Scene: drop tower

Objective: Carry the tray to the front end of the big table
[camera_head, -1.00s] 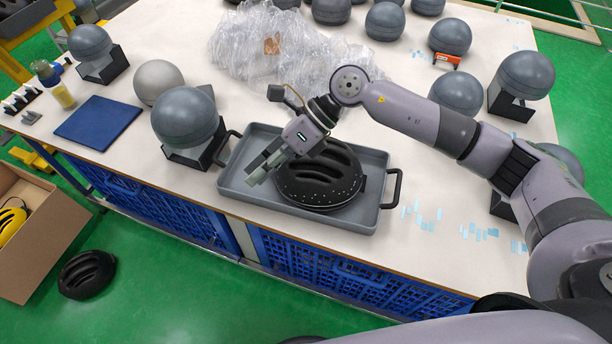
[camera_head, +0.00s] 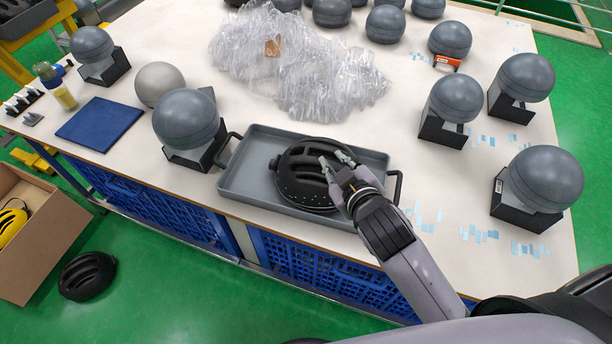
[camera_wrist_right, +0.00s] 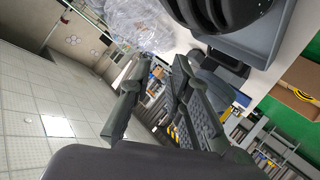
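The grey tray (camera_head: 238,180) lies on the big table (camera_head: 400,125) along its near edge, with a dark handle at each short end. A black helmet (camera_head: 300,190) sits in it. My right gripper (camera_head: 335,161) is over the helmet's right side, its fingers apart and nothing between them; whether it touches the helmet I cannot tell. My right forearm hides part of the tray's near right corner. In the right wrist view the two fingers (camera_wrist_right: 155,75) stand apart, with the tray (camera_wrist_right: 262,45) and helmet (camera_wrist_right: 218,8) at the upper right. My left gripper is out of view.
A grey sphere on a black stand (camera_head: 187,120) is close to the tray's left end. Crumpled clear plastic (camera_head: 300,65) lies behind the tray. More spheres on stands (camera_head: 543,180) fill the right side. A blue mat (camera_head: 100,123) lies at left.

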